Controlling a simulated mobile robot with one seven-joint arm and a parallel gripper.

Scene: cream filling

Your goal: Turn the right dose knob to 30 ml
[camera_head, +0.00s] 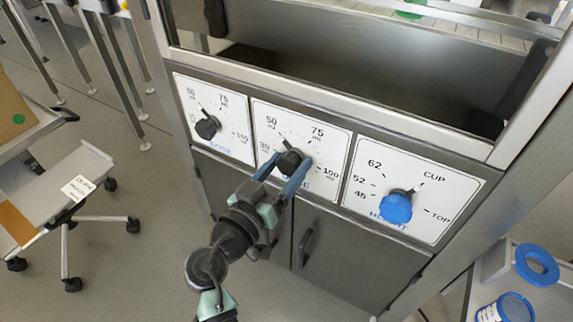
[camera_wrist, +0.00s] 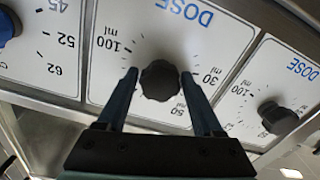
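The right dose knob (camera_head: 290,161) is the black knob on the middle white panel (camera_head: 262,112). My gripper (camera_head: 289,166) reaches up from below, one blue finger on each side of the knob. In the wrist view the fingertips (camera_wrist: 159,76) lie very close to its sides; whether they press on it is unclear.
The left dose knob (camera_head: 207,128), black, is on the left panel. A blue height knob (camera_head: 397,208) is on the right panel. A cabinet door handle (camera_head: 304,246) sits below. A blue ring (camera_head: 537,264) and a blue-topped tub (camera_head: 506,309) stand at lower right.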

